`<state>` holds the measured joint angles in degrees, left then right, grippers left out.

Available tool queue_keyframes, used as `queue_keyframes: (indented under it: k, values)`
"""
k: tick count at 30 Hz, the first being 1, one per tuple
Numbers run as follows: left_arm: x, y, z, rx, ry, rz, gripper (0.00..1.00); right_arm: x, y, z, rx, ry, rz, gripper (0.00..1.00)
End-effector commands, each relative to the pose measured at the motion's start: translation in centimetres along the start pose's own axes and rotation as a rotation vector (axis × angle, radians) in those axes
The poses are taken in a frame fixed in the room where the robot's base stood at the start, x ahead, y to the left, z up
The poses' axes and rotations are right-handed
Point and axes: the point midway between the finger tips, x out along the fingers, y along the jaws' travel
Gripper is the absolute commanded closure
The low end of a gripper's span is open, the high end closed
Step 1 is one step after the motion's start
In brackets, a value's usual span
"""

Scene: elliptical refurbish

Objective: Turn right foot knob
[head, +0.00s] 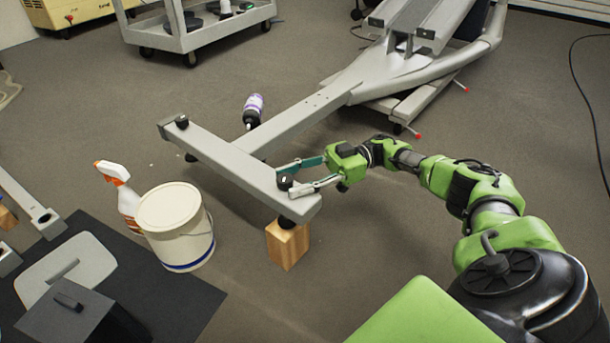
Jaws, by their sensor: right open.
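The right foot knob is a small black knob (285,181) on top of the near right end of the grey crossbar (225,155) of the elliptical frame. A black foot under that end is above a wooden block (287,245). My right gripper (292,178) is open, with its two fingers spread around the knob, one on the far side and one on the near side. I cannot tell whether either finger touches it. A second black knob (182,122) is at the crossbar's far left end. My left gripper is not in view.
A white lidded bucket (178,225) and a spray bottle (122,195) stand left of the crossbar, by a dark mat (185,300) with grey parts. A grey cart (205,38) stands at the back. Floor right of the block is clear.

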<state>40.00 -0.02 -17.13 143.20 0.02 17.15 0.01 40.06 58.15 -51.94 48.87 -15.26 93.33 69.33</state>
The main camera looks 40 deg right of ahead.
Motion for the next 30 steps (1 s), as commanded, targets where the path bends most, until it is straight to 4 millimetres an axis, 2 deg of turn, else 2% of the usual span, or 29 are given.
queue_keyframes:
  k: [6, 12, 30]
  values:
    - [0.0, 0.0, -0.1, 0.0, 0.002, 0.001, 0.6, -3.1, 0.1, 0.0, 0.0, 0.001, 0.002, 0.57]
    - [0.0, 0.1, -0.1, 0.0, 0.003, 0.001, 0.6, -4.6, 0.1, 0.0, -0.002, 0.0, 0.0, 0.57]
    - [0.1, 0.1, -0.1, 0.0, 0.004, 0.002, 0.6, -5.2, 0.0, 0.0, 0.0, 0.002, -0.002, 0.57]
